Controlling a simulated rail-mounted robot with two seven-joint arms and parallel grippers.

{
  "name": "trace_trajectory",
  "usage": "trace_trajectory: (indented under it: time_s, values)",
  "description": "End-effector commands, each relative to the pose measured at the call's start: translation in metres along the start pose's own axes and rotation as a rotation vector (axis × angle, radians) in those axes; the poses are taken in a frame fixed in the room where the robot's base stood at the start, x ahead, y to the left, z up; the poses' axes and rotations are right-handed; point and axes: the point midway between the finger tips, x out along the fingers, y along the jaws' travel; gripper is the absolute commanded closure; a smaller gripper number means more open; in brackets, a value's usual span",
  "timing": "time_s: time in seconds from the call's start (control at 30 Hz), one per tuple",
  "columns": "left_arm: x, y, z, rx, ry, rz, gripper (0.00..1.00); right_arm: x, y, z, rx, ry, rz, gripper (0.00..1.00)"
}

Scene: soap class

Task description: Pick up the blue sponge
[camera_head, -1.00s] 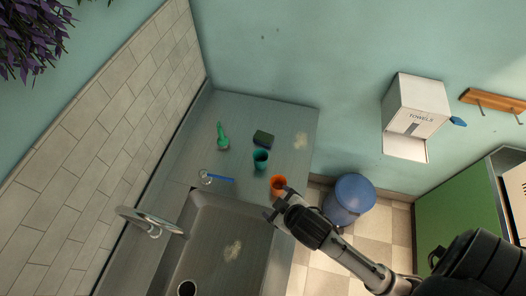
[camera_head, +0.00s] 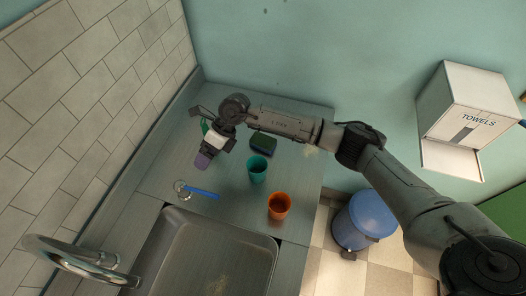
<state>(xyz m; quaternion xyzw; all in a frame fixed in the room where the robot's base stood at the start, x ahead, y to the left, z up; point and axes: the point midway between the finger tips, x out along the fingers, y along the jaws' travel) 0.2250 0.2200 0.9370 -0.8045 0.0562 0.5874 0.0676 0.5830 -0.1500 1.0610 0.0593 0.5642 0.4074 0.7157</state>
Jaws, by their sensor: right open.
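The sponge (camera_head: 263,144) lies on the grey counter behind the teal cup, dark green on top with a bluish lower edge. My right arm reaches in from the right across the back of the counter, over the far side of the sponge. My right gripper (camera_head: 207,143) is open, left of the sponge and apart from it. A purple piece shows at its lower end; I cannot tell whether it is part of the gripper. My left gripper is not in view.
A teal cup (camera_head: 258,169) stands just in front of the sponge, and an orange cup (camera_head: 279,206) nearer the front. A blue-handled tool (camera_head: 203,193) lies at left. A green item (camera_head: 204,127) is mostly hidden by my gripper. The sink (camera_head: 213,235) and faucet (camera_head: 75,258) are in front.

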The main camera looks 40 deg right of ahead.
Motion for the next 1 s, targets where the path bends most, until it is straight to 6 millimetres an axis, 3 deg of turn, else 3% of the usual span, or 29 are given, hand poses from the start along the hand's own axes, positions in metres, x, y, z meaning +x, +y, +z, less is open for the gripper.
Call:
trace_trajectory:
  time_s: [0.03, 0.2, 0.33, 0.47, 0.57, 1.0]
  values:
    - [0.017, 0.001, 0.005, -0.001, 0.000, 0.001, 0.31, -0.009, -0.033, -0.007, -0.001, 0.075, -0.106, 0.11]
    - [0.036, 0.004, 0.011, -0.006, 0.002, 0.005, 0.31, -0.065, -0.100, -0.029, 0.057, 0.305, -0.389, 0.11]
    - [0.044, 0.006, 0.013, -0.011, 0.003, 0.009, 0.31, -0.102, -0.126, -0.042, 0.117, 0.414, -0.521, 0.11]
    - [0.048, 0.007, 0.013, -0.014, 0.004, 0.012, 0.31, -0.122, -0.138, -0.050, 0.157, 0.472, -0.588, 0.11]
    - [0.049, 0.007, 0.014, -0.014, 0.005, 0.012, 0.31, -0.121, -0.147, -0.058, 0.172, 0.493, -0.609, 0.11]
    - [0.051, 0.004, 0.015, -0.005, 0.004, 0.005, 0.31, -0.076, -0.180, -0.090, 0.173, 0.495, -0.610, 0.11]
